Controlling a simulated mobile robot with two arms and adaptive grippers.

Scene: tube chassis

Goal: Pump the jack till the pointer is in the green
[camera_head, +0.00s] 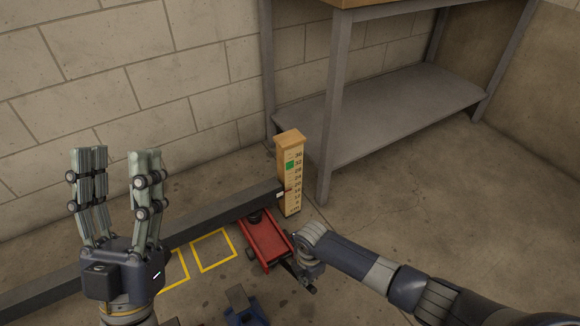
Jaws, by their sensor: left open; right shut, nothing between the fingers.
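The red jack (264,238) sits on the floor under the end of a dark grey tube (225,207). A wooden scale post (291,190) with printed numbers stands just behind it. A green patch (290,165) is near the post's top. A small pale pointer (280,194) at the tube's end lies against the post, clearly below the green. My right gripper (307,287) is shut at the jack's near right end. The jack's handle is hard to make out there, and I cannot tell whether they touch. My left gripper (118,160) is open, empty, fingers up, left of the jack.
A yellow floor outline (213,250) lies left of the jack. A blue stand (244,308) is at the bottom edge. A grey metal bench with a lower shelf (390,112) stands behind, its front leg (332,130) close to the post. Floor at right is clear.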

